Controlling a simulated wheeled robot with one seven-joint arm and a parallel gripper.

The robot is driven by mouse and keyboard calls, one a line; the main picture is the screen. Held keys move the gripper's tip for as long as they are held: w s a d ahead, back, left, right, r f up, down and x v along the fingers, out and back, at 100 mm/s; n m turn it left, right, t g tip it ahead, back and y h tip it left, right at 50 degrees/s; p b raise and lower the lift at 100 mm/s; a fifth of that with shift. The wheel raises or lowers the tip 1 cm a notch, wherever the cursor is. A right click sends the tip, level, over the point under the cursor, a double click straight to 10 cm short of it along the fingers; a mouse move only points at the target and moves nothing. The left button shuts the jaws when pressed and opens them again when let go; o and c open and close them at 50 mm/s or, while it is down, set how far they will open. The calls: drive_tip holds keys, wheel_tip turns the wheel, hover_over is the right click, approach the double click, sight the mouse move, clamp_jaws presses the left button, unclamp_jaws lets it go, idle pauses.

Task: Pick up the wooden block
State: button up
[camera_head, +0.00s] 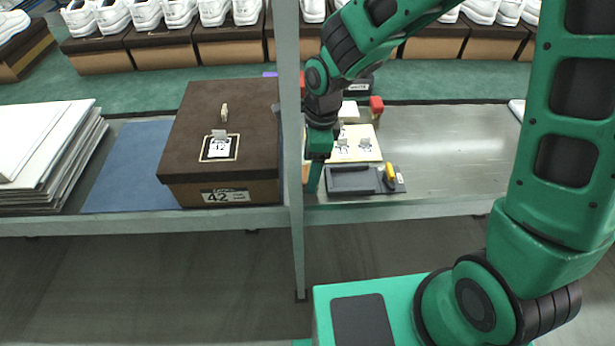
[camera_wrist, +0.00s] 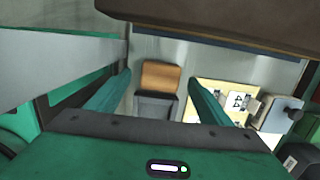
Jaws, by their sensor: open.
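The wooden block (camera_wrist: 161,76) is orange-brown and lies on the metal shelf in the wrist view, beside a dark grey tray (camera_wrist: 157,106). My gripper (camera_wrist: 160,80) is open, and its two green fingers appear on either side of the block with space between. Nothing is held between them. In the head view my gripper (camera_head: 315,175) points down at the shelf just right of the upright post, left of the grey tray (camera_head: 350,180). There the block is mostly hidden by the post and the gripper. I cannot tell the exact height of the fingertips above it.
The grey post (camera_head: 291,130) stands close left of my gripper. A brown shoebox (camera_head: 180,150) marked 42 is left of it. A cream board (camera_head: 354,150) with small tags and a yellow-handled tool (camera_head: 390,176) are to the right. Bare shelf (camera_head: 450,145) lies farther right.

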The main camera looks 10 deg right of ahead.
drive_tip(key=shift+a+f, duration=0.15)
drive_tip(key=shift+f, duration=0.65)
drive_tip(key=shift+a+f, duration=0.1)
drive_tip(key=shift+f, duration=0.65)
drive_tip(key=c, duration=1.1)
drive_tip(key=shift+c, duration=0.2)
drive_tip(key=shift+w, duration=0.1)
drive_tip(key=shift+d+r, duration=0.25)
drive_tip(key=shift+r, duration=0.2)
wheel_tip(320, 180, up, 7)
drive_tip(key=shift+f, duration=0.2)
drive_tip(key=d, duration=1.9)
drive_tip(key=shift+s+d+f, duration=0.25)
drive_tip(key=shift+s+d, duration=0.05)
drive_tip(key=shift+s, duration=0.1)
